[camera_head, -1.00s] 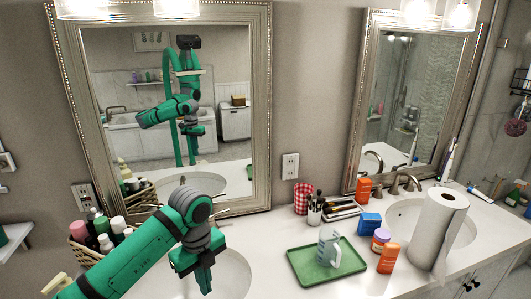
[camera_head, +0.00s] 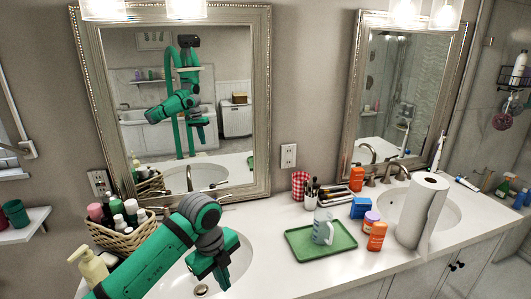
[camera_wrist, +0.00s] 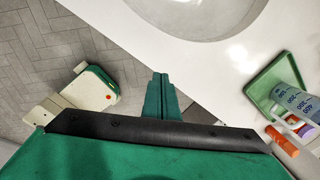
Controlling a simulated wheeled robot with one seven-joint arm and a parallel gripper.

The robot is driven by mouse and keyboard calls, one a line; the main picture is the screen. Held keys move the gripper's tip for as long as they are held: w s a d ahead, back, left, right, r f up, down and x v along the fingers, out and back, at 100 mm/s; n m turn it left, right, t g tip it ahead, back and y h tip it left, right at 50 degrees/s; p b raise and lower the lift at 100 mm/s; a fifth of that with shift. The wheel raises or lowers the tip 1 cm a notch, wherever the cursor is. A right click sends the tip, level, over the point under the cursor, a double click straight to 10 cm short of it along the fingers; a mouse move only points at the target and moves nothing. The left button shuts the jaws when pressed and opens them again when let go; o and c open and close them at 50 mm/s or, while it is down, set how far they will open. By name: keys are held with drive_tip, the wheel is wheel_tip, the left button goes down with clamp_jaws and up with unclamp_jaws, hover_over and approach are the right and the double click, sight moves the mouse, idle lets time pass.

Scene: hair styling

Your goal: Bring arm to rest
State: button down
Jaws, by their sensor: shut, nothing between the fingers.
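My gripper (camera_head: 222,276) hangs over the left sink (camera_head: 240,262) in the head view, pointing down, with nothing held. Its closed green fingers (camera_wrist: 160,100) show in the wrist view, in front of the counter edge and the tiled floor. My green arm reaches in from the bottom left of the head view. The arm and gripper also show reflected in the left mirror (camera_head: 225,110).
A basket of bottles (camera_head: 120,238) and a soap pump (camera_head: 92,268) stand left of my arm. To the right are a green tray (camera_head: 300,240) with a measuring cup (camera_head: 322,228), orange bottles, and a paper towel roll (camera_head: 420,212). Counter between sink and tray is clear.

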drive_tip(key=w+d+n+t+h, duration=0.1)
drive_tip(key=d+n+t+h, duration=0.2)
drive_tip(key=d, duration=0.7)
drive_tip(key=w+d+f+n+t+h, duration=0.1)
drive_tip(key=w+d+n+t+h, duration=0.2)
drive_tip(key=d, duration=0.7)
drive_tip(key=d+n+t+h, duration=0.3)
drive_tip(key=d+n+h, duration=0.1)
drive_tip(key=d, duration=0.6)
drive_tip(key=s+a+f+n+t+y, duration=0.3)
drive_tip(key=s+a+f+n+y, duration=0.1)
drive_tip(key=s+f+n, duration=0.5)
drive_tip(key=s+a+f+n+t+y, duration=0.35)
drive_tip(key=s+f+n+y, duration=0.35)
drive_tip(key=s, duration=0.5)
drive_tip(key=s+a+r, duration=0.1)
drive_tip(key=s+a, duration=0.2)
drive_tip(key=s, duration=0.4)
drive_tip(key=s+a, duration=0.4)
drive_tip(key=s, duration=0.4)
drive_tip(key=s+a+r+g, duration=0.1)
drive_tip(key=s+a, duration=0.3)
drive_tip(key=s, duration=0.3)
drive_tip(key=shift+s+a+r+n, duration=0.15)
drive_tip(key=shift+s+r+n, duration=0.15)
drive_tip(key=shift+s, duration=0.05)
